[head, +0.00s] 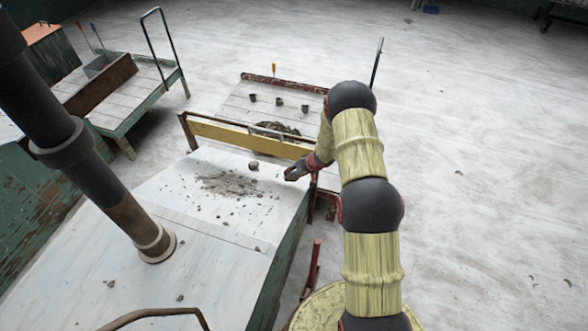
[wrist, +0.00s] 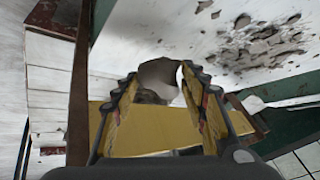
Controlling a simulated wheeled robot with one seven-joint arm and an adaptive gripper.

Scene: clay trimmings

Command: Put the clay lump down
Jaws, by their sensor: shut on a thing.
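My gripper (head: 293,173) is above the white tabletop (head: 215,262), near its far right corner in the head view. In the wrist view my gripper (wrist: 157,85) has its two fingers on either side of a pale grey lump, the clay lump (wrist: 158,72), and is shut on it. The lump sits at the fingertips, and its lower part is partly hidden.
Dark clay trimmings (head: 228,184) and crumbs litter the tabletop. A yellow board (head: 240,138) stands along its far edge. Beyond is a plank cart (head: 238,99) with small cups and a dark heap (head: 278,129). A dark post (head: 120,205) rises at left. The near tabletop is mostly clear.

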